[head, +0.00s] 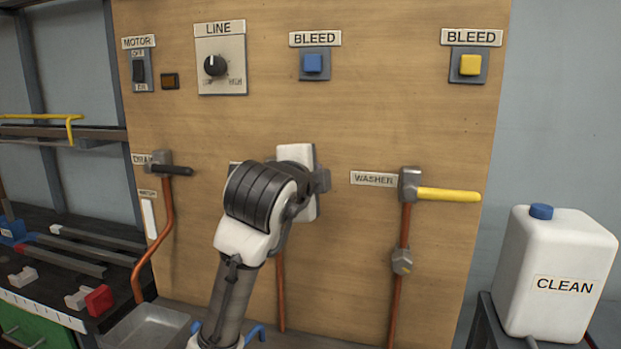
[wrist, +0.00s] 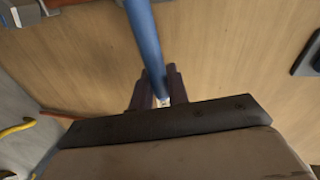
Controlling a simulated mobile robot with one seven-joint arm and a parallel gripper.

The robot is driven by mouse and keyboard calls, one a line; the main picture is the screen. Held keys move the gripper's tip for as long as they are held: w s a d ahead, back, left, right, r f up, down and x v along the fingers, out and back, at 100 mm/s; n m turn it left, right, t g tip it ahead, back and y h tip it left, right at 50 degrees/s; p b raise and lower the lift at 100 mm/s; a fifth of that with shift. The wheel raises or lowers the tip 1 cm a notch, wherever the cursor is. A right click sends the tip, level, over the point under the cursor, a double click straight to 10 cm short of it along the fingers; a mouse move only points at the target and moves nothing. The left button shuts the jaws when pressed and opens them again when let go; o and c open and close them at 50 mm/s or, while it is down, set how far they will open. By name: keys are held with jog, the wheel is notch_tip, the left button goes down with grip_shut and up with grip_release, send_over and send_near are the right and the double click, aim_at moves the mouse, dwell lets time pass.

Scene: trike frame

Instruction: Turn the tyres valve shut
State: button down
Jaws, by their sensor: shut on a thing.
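In the wrist view a blue lever handle (wrist: 146,40) runs down from the top edge to between the dark fingers of my gripper (wrist: 160,98). The fingers are shut around its lower end. In the head view my arm and hand cover the middle valve and most of its label, so I cannot read the name or see the handle's angle. A copper pipe (head: 281,290) runs down below that spot. My fingertips are hidden in the head view.
The drain valve's black handle (head: 172,169) is at left and the washer valve's yellow handle (head: 448,195) at right, both roughly level. Switches, a line knob (head: 214,66) and bleed buttons sit higher on the wooden panel (head: 390,110). A white jug (head: 555,265) stands at far right.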

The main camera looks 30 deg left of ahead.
jog(key=shift+f+m+y+b, duration=0.3)
jog(key=shift+f+m+b, duration=0.15)
jog(key=shift+f+m, duration=0.2)
jog(key=c, duration=1.4)
grip_release()
jog(key=shift+s, duration=0.1)
jog(key=b+v, duration=0.2)
jog(key=v, duration=1.1)
jog(key=shift+s, duration=0.3)
jog(key=shift+d+r, duration=0.1)
